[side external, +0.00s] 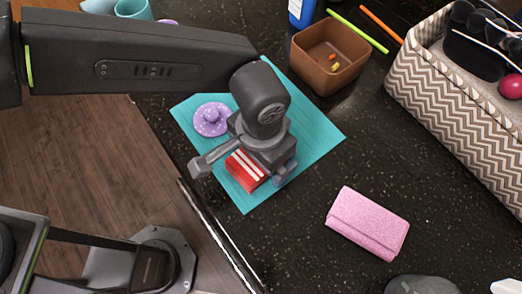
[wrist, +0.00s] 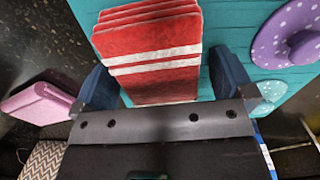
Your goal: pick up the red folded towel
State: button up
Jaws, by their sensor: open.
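The red folded towel (side external: 240,172) with white stripes lies on the teal mat (side external: 310,130), partly hidden under my gripper in the side view. In the wrist view the towel (wrist: 150,75) shows its layered folds and white stripes, running in between the fingers. My gripper (side external: 242,174) is open right over the towel, with one finger to each side of it. I cannot tell whether either finger touches the towel.
A purple dotted lid (side external: 211,120) lies on the mat beside my gripper. A pink folded case (side external: 368,222) lies on the dark counter to the right. A brown box (side external: 328,58) stands behind, and a zigzag-patterned basket (side external: 460,120) is at the right. The counter's edge (side external: 215,230) is near.

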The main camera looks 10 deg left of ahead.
jog(key=c, duration=1)
jog(key=shift+r, duration=0.1)
jog(key=shift+r, duration=0.6)
notch_tip(320, 180, up, 3)
jog(key=shift+f, duration=0.1)
jog(key=w+a+r, duration=0.6)
jog(key=a+r, duration=0.1)
jog(key=a, duration=0.3)
